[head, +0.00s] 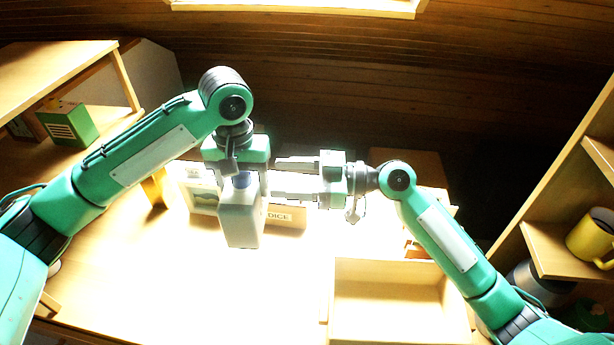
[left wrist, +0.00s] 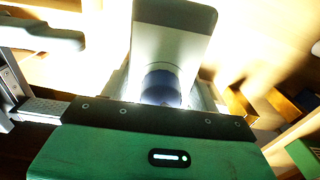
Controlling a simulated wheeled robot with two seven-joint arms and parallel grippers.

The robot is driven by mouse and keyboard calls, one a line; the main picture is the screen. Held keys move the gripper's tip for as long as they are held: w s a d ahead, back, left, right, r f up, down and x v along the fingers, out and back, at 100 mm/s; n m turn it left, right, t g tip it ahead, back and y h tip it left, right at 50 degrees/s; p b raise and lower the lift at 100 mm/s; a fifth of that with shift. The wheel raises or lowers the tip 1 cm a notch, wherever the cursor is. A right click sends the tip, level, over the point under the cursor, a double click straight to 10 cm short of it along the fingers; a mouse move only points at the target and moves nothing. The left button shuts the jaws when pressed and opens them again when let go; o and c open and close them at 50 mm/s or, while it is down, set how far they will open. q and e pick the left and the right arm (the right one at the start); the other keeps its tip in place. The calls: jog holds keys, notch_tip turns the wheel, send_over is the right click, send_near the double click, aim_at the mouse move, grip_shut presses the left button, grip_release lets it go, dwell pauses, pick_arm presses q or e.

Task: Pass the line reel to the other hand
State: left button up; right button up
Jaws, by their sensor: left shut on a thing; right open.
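My left gripper (head: 242,188) is shut on a pale, bottle-like thing (head: 241,222) with a blue cap and hangs it above the table. In the left wrist view, its pale body (left wrist: 172,45) and blue neck (left wrist: 160,88) lie between my fingers. No plain reel shape shows, so I cannot tell whether this is the line reel. My right gripper (head: 278,179) is open and empty, fingers pointing left, just right of the left gripper. One pale finger of it (left wrist: 40,38) seems to show at the upper left of the wrist view.
An open wooden box (head: 388,298) stands at the front right of the bright table (head: 140,270). A sign reading DICE (head: 280,217) and a pictured panel (head: 201,197) stand behind the held thing. A yellow mug (head: 592,236) sits on the right shelf, a green box (head: 68,124) on the left.

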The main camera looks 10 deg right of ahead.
aim_at(250, 176)
jog(key=x, duration=0.8)
jog(key=c, duration=1)
pick_arm(q)
jog(key=o, duration=1.5)
pick_arm(e)
jog(key=shift+c, duration=1)
